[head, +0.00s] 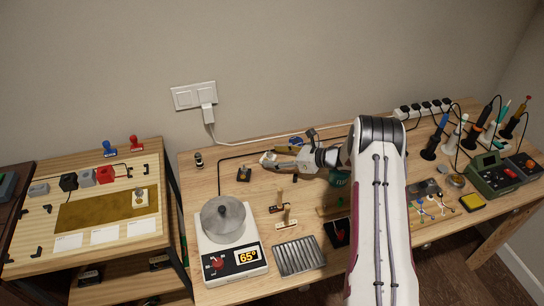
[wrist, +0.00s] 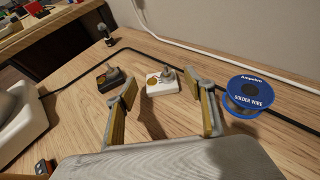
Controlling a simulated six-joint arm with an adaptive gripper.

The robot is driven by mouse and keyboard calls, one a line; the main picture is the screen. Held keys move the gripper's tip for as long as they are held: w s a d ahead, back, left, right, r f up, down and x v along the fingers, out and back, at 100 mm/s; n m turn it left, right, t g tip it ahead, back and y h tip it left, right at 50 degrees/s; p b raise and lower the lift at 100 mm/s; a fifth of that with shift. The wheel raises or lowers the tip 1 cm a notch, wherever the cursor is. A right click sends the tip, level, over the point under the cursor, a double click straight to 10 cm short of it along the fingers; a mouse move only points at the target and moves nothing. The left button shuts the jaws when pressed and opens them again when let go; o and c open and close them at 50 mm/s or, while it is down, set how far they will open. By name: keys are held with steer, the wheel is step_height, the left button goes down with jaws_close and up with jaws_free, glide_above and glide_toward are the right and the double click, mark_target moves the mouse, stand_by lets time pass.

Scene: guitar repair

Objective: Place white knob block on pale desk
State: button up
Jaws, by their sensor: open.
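The white knob block (wrist: 160,88) stands upright on the wooden workbench (wrist: 85,138), with a grey knob and a gold round mark on top. In the wrist view it is just beyond and between the fingertips of my gripper (wrist: 164,92). The gripper is open, and I see no contact. In the head view my gripper (head: 270,160) is low over the back of the workbench, and the white block there is hard to separate from the fingertips. The pale desk (head: 151,172) is at the left, across a narrow gap.
A black knob block (wrist: 112,79) stands just left of the white one. A blue solder spool (wrist: 248,94) is close on the right. A hot plate (head: 231,255) with a metal pot is at the workbench's left front. The pale desk holds switches, a gold mat and white cards.

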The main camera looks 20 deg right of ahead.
steer(key=shift+v, duration=2.8)
steer(key=w+d+r+m+t+h, duration=0.1)
steer(key=w+r+m+h, duration=0.15)
steer(key=r+m, duration=0.45)
steer(key=w+d+r+m+t+h, duration=0.2)
steer(key=r+m+h, duration=0.2)
steer(key=r, duration=0.7)
steer(key=s+a+r+m+g+h, duration=0.15)
steer(key=s+r+m+h, duration=0.45)
steer(key=s+r+m, duration=1)
steer(key=s+a+f+m+g+y, duration=0.1)
steer(key=s+a+m, duration=0.3)
steer(key=s, duration=0.7)
steer(key=s+a+f+m+g+y, duration=0.1)
steer(key=s+a+f+m+g, duration=0.1)
steer(key=s+a+m, duration=0.3)
steer(key=s+a+f+m+g+y, duration=0.1)
steer(key=s+a+m, duration=0.3)
steer(key=s+m, duration=0.5)
steer(key=s+g, duration=0.1)
steer(key=s, duration=0.8)
steer(key=shift+a+f, duration=0.2)
steer(key=shift+f, duration=0.15)
